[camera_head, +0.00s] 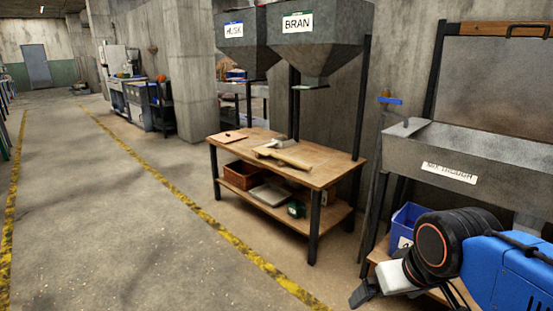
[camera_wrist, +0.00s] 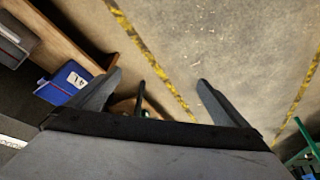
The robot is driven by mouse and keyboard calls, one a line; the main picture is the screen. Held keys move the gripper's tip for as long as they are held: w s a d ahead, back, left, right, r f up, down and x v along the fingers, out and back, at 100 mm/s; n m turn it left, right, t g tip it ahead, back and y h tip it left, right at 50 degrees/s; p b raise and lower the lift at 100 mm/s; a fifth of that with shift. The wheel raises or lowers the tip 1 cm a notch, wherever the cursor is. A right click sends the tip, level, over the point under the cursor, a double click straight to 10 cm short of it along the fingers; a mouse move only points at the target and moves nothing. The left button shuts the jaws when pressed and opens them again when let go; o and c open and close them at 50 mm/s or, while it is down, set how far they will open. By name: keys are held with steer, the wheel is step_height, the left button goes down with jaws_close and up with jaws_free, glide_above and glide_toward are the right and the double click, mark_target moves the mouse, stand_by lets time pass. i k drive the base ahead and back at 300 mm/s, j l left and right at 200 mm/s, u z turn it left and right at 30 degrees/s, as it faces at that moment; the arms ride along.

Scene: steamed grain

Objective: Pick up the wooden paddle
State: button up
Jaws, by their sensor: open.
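A pale wooden paddle-like piece (camera_head: 283,158) lies flat on the top of the wooden workbench (camera_head: 318,172) in the head view, close beside a greyish scoop-like tool (camera_head: 277,145). I cannot make out its full shape at this size. My gripper (camera_wrist: 159,77) is open in the wrist view, with its two grey fingers spread wide and no paddle between them. In the head view a dark finger (camera_head: 363,293) shows low at the right, in front of the trough and well apart from the bench top.
Hoppers labelled HUSK (camera_head: 237,45) and BRAN (camera_head: 310,40) hang above the bench. A metal trough (camera_head: 450,160) stands right of it, with a blue bin (camera_head: 405,220) below. A brown crate (camera_head: 240,175) sits on the lower shelf. Open floor (camera_head: 130,220) lies left.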

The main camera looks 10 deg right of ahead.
mark_target(262, 150)
steer(key=i+j, duration=0.15)
steer(key=i, duration=0.35)
steer(key=i+j, duration=0.2)
steer(key=i, duration=0.25)
steer(key=i+j, duration=0.15)
steer(key=i, duration=0.35)
steer(key=i+j, duration=0.15)
steer(key=i, duration=0.3)
steer(key=i+j, duration=0.15)
steer(key=i, duration=0.35)
